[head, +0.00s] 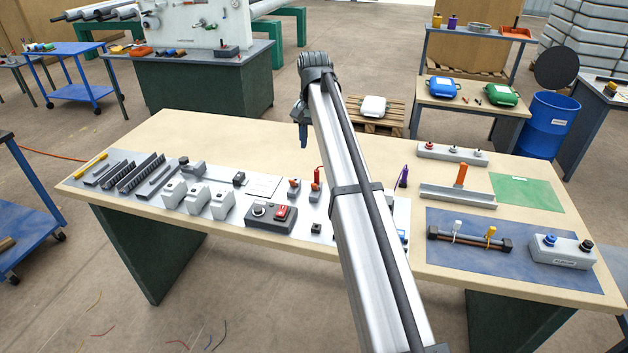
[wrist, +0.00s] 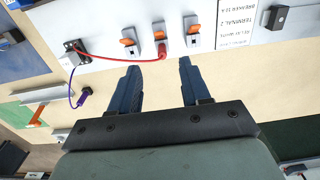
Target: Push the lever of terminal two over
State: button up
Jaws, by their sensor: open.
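Three grey terminals with orange levers stand in a row in the wrist view: a left one (wrist: 128,43), a middle one (wrist: 160,38) and a right one (wrist: 193,33). A red wire (wrist: 120,61) ends at the front of the middle terminal. No numbers on them are legible. In the head view my gripper (head: 303,136) hangs above the bench, and two terminals (head: 294,186) show; my arm hides others.
The wire runs to a dark block (wrist: 76,52), where a purple-ended lead (wrist: 84,92) also shows. A red-button control box (head: 271,216) and white blocks (head: 197,196) stand left on the bench. A blue mat (head: 470,262) lies right.

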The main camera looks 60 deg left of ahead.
aim_at(314, 187)
notch_tip(314, 187, down, 14)
jog(key=shift+r, duration=0.15)
dwell(0.4)
jog(key=shift+c, duration=0.3)
grip_shut()
